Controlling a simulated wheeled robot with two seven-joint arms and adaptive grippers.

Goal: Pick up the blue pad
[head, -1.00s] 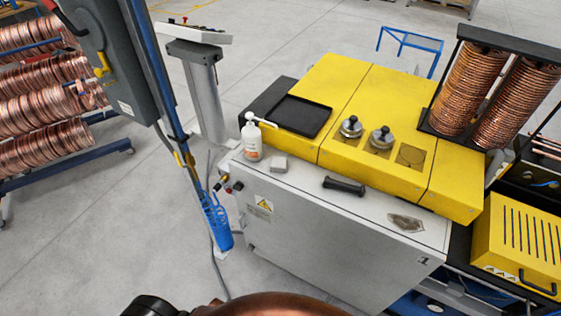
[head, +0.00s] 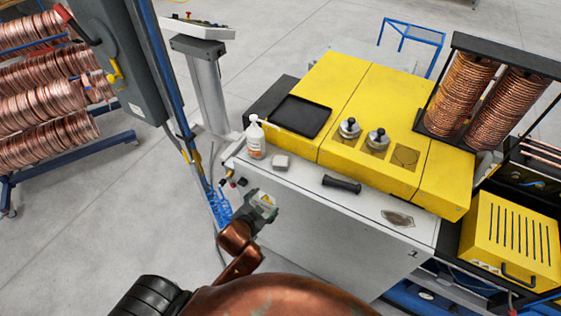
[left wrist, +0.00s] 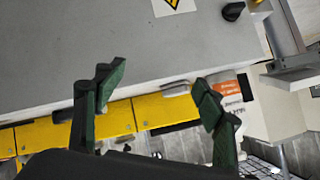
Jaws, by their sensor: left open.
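A small pale grey block (head: 282,161), the only pad-like thing I see, lies on the white cabinet top near its front left edge, just right of a white bottle. It looks grey rather than blue. In the left wrist view a pale greyish block (left wrist: 177,88) shows between the fingers, farther off. My left gripper (head: 264,199) is in front of the cabinet, below and apart from the block. In the left wrist view my left gripper (left wrist: 156,80) has its green-black fingers spread and empty. My right gripper is not in view.
The white spray bottle (head: 255,138) stands close beside the block. A black handle (head: 342,184) and a brownish flat patch (head: 397,218) lie to the right on the cabinet top. The yellow machine (head: 345,100) rises behind. A blue-edged post (head: 166,90) stands at left.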

